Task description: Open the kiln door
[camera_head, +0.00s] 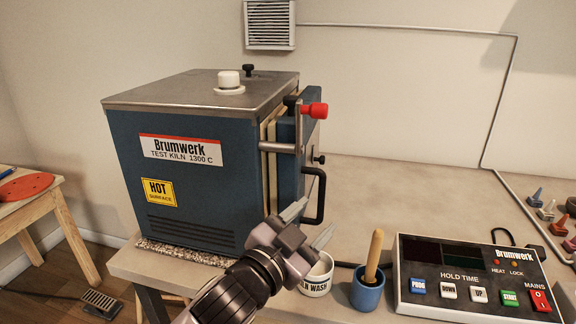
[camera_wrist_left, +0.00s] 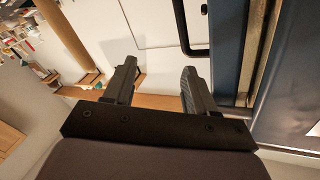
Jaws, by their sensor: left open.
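The blue kiln (camera_head: 190,190) stands on the table at the left, its door (camera_head: 311,150) on its right side. Pale lining shows between body and door; I cannot tell whether there is a gap. A red-knobbed latch (camera_head: 314,110) sits near the door's top, and a black loop handle (camera_head: 321,197) below it. My left gripper (camera_head: 314,219) is open and empty, just below and in front of the handle, apparently apart from it. In the left wrist view, the handle (camera_wrist_left: 204,48) passes right of and beyond the open fingers (camera_wrist_left: 158,70). My right gripper is out of view.
A white cup (camera_head: 316,280) and a blue pot (camera_head: 367,290) with a wooden-handled tool stand close right of my left gripper. A control box (camera_head: 470,280) lies at the right. The table behind it is mostly clear. A wooden stool (camera_head: 45,215) stands at the far left.

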